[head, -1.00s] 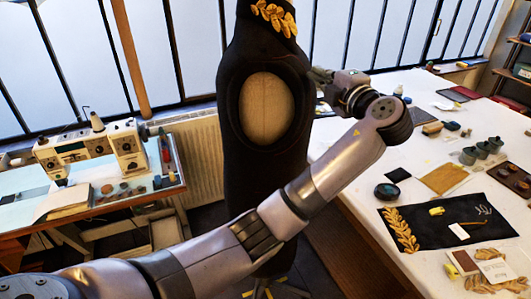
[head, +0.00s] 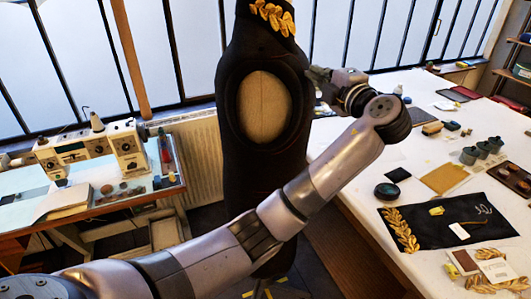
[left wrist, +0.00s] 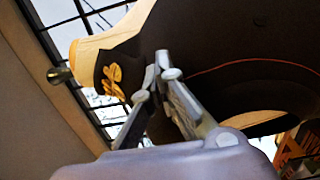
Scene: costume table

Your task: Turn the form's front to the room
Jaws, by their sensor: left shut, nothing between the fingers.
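The black dress form (head: 265,175) stands in the middle of the head view, upright. It has an oval opening showing a beige panel (head: 264,107) and gold leaf trim (head: 272,17) near its top. My left gripper (head: 311,73) is at the form's right edge, at upper-body height, its fingers shut and empty. In the left wrist view the fingertips (left wrist: 162,60) come together against or just in front of the dark form (left wrist: 215,60); contact is hard to tell. The gold trim (left wrist: 113,82) shows there too. My right gripper is not in view.
A white table (head: 345,180) at right carries a black cloth with gold leaves (head: 440,225), grey pots (head: 480,150) and a dark round tin (head: 387,191). A sewing machine (head: 90,150) stands on a table at left. A radiator (head: 195,155) and windows are behind the form.

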